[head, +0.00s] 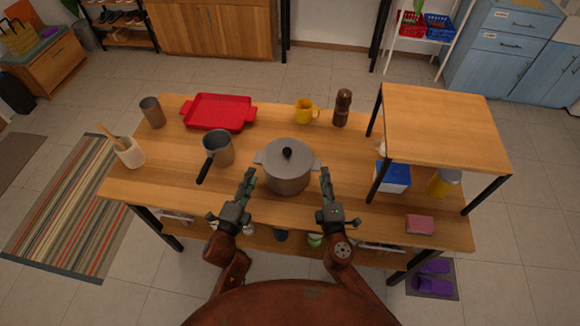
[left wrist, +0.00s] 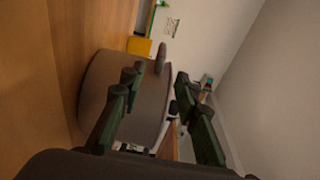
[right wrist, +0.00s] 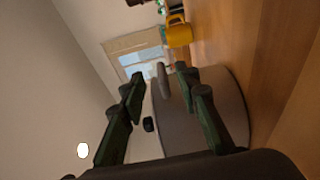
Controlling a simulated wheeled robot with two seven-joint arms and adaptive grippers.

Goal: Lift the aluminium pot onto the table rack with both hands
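The aluminium pot (head: 287,178) stands upright on the wooden table, with a grey lid and black knob and a small handle on each side. My left gripper (head: 249,184) is at the pot's left front, below its left handle. My right gripper (head: 325,184) is at its right front, near the right handle. In the left wrist view the fingers are spread open with the pot (left wrist: 125,85) beyond them. In the right wrist view the fingers are also apart, facing the pot (right wrist: 205,120). Neither gripper holds anything. The table rack (head: 445,125) is a raised wooden shelf on black legs at the right.
A grey saucepan (head: 218,150) stands left of the pot, its black handle pointing forward. A red tray (head: 218,112), yellow mug (head: 305,111) and brown pepper mill (head: 342,108) are behind. A blue-white box (head: 393,178) and pink sponge (head: 420,225) lie right. The rack top is bare.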

